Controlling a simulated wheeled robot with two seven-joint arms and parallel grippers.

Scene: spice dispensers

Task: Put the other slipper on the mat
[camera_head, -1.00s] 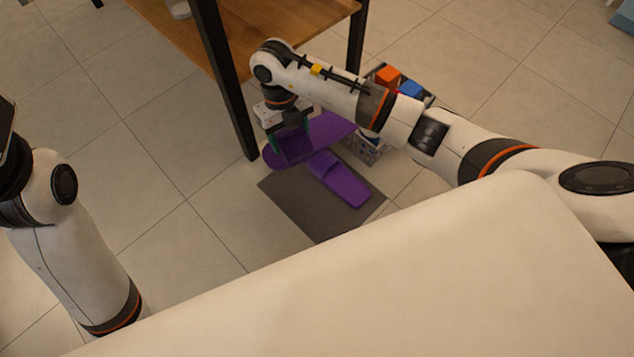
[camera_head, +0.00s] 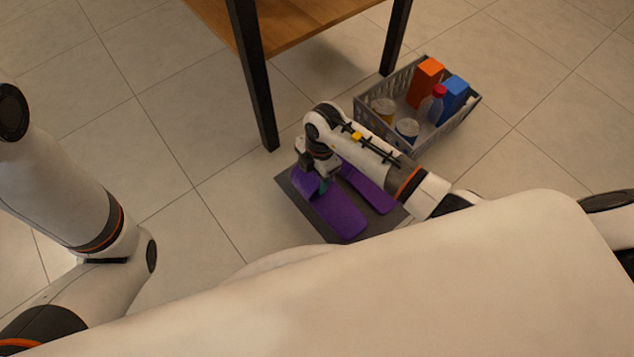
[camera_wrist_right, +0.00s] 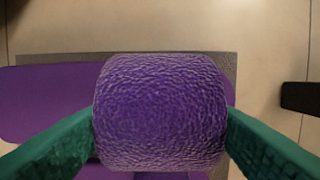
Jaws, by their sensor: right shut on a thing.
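Two purple slippers are at the dark grey mat (camera_head: 288,190) on the floor. One slipper (camera_head: 335,212) is at my right gripper (camera_head: 322,184), over the mat's left part. In the right wrist view its strap (camera_wrist_right: 160,112) sits between the two green fingers, which are shut on it. I cannot tell whether its sole touches the mat. The other slipper (camera_head: 372,192) lies on the mat to its right, partly hidden by my right arm; it also shows in the right wrist view (camera_wrist_right: 45,95). My left gripper is out of view.
A grey basket (camera_head: 375,106) with an orange box (camera_head: 425,80), a blue box (camera_head: 453,95), a bottle and cans stands behind the mat. A wooden table (camera_head: 285,20) with dark legs (camera_head: 252,85) stands behind to the left. The floor left of the mat is clear.

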